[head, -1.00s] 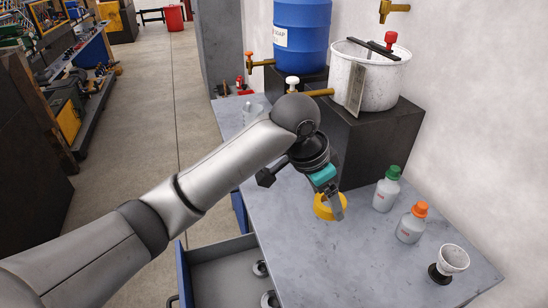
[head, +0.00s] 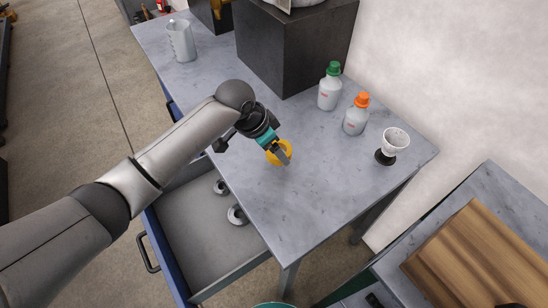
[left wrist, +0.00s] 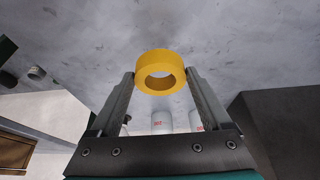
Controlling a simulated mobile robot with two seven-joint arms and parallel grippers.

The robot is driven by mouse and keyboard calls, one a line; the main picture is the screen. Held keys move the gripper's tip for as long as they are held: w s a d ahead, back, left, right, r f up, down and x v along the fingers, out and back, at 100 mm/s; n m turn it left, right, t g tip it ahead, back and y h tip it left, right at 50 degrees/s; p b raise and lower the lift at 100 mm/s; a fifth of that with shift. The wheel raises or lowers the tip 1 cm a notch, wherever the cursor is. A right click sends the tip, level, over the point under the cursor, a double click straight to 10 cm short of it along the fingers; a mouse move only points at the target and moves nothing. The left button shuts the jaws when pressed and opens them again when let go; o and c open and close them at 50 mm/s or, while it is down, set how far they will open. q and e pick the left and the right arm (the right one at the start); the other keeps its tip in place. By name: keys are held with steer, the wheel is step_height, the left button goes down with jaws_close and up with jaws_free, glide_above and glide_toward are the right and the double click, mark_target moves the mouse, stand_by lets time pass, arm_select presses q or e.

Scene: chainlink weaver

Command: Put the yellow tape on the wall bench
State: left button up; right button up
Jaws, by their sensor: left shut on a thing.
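The yellow tape (head: 270,159) is a thick ring held by my left gripper (head: 282,152) over the grey bench top (head: 330,180) by the wall. My left gripper is shut on it. In the left wrist view the tape (left wrist: 160,56) sits between the two fingertips (left wrist: 160,80), with the grey surface behind it. Whether the tape touches the bench top is not clear.
A dark block (head: 285,55) and a beaker (head: 180,42) stand farther back. An open drawer (head: 195,225) holds grey rings. A wooden board (head: 480,260) lies at right.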

mark_target(271, 155)
arm_select(q)
steer(key=shift+f+b, duration=0.45)
steer(key=shift+f, duration=1.7)
steer(key=shift+f, duration=0.1)
steer(key=o, duration=1.2)
steer(key=shift+c, duration=0.2)
steer(key=shift+r, duration=0.35)
steer(key=p+v, duration=0.2)
steer(key=v, duration=0.9)
steer(key=shift+r+p, duration=0.3)
steer(key=shift+p, duration=0.1)
steer(key=shift+a, duration=0.1)
